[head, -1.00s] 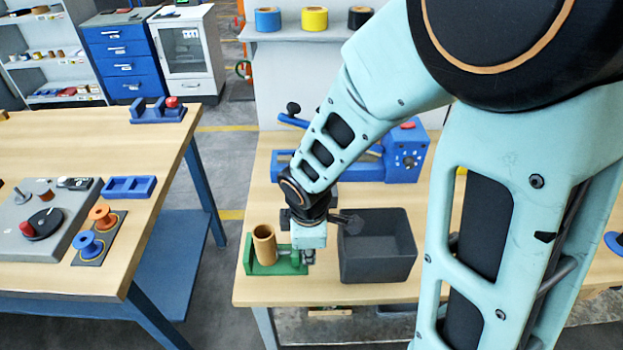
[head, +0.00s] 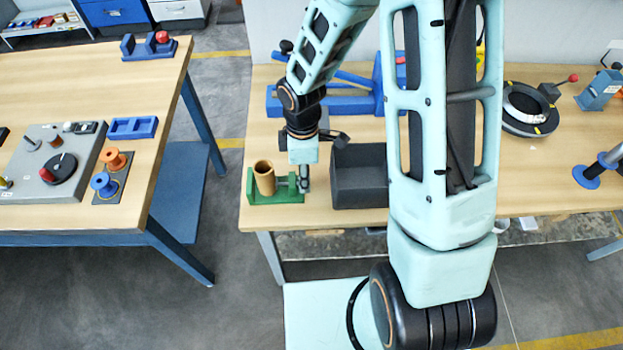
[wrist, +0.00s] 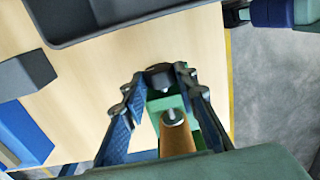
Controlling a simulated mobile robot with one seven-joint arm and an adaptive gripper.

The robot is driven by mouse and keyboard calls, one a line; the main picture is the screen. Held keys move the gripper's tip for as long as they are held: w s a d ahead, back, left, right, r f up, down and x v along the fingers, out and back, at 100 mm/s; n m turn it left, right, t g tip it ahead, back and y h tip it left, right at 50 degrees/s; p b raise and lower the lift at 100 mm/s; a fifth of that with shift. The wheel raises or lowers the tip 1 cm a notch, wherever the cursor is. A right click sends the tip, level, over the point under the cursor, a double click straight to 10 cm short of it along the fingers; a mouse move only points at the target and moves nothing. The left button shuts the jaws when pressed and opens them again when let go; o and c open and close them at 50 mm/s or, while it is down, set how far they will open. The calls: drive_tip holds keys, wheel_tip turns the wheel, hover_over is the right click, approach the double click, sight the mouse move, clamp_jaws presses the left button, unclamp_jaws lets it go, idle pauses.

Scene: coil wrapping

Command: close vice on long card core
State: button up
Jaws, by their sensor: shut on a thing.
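The green vice (head: 270,197) sits near the front left corner of the right-hand table. The brown card core (head: 264,178) stands upright at its left part, and shows in the wrist view (wrist: 178,140). My gripper (head: 304,178) points down at the vice's right end. In the wrist view my gripper (wrist: 160,76) is shut on the dark vice handle (wrist: 160,78), a finger on each side. A silver screw end (wrist: 174,117) shows between handle and core. I cannot tell whether the green jaw touches the core.
A dark grey bin (head: 358,185) stands just right of my gripper. A blue machine (head: 345,100) is behind it. On the right are a black ring (head: 528,108) and blue stands. Another table (head: 60,215) with spools stands to the left, across a floor gap.

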drive_tip(key=shift+w+d+r, duration=0.1)
drive_tip(key=shift+w+r, duration=0.05)
drive_tip(key=shift+w, duration=0.15)
drive_tip(key=shift+r+g+p, duration=0.1)
drive_tip(key=shift+g+p, duration=0.2)
drive_tip(key=shift+p, duration=0.3)
drive_tip(key=shift+w+f+g, duration=0.25)
drive_tip(key=shift+f+g, duration=0.1)
drive_tip(key=shift+g, duration=0.35)
drive_tip(key=shift+w+g, duration=0.1)
drive_tip(key=shift+g, duration=0.7)
drive_tip(key=o, duration=0.7)
